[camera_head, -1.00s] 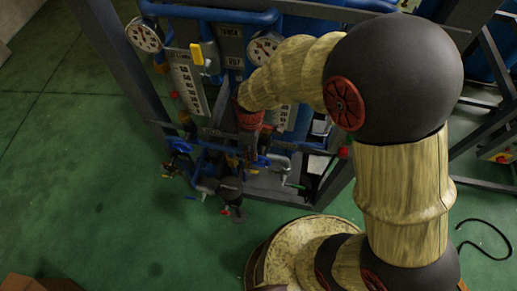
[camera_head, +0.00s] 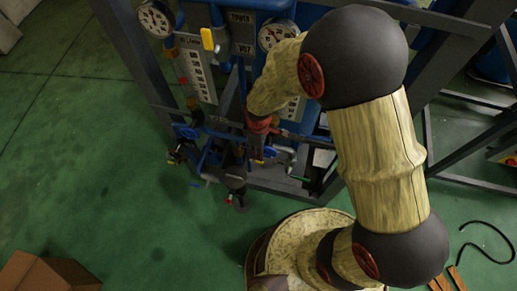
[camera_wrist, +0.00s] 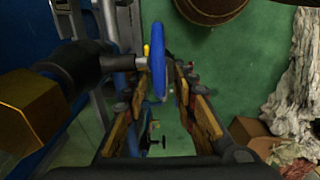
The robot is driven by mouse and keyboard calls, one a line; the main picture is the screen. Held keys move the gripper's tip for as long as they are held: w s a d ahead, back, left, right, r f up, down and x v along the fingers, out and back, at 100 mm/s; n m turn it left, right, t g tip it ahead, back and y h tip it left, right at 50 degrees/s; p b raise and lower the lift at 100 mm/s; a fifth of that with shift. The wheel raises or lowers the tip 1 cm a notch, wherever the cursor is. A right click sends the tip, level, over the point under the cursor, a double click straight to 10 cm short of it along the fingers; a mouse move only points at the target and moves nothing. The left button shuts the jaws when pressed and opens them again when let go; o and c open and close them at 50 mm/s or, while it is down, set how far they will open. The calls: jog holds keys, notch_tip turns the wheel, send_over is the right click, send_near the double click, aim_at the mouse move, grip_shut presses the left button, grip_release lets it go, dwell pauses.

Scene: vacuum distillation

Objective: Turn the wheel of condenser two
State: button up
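A blue handwheel (camera_wrist: 158,62) shows almost edge-on in the wrist view, on a dark valve stem that comes in from the left. My gripper (camera_wrist: 161,82) is open, with one finger on each side of the wheel's rim; I cannot tell whether either finger touches it. In the head view my gripper (camera_head: 261,143) is small and partly hidden by my arm, low at the front of the rig. A blue wheel (camera_head: 270,152) shows beside it there, and another blue wheel (camera_head: 187,131) sits further left. I can read no condenser label.
The dark steel frame (camera_head: 140,55) carries gauges (camera_head: 156,18), a yellow-handled valve (camera_head: 207,38) and blue pipes around my arm. A brass hex fitting (camera_wrist: 30,112) is close on the left in the wrist view. A cardboard box (camera_head: 35,272) lies on the green floor.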

aim_at(270, 148)
jog(key=shift+c, duration=1.3)
jog(key=c, duration=0.4)
grip_shut()
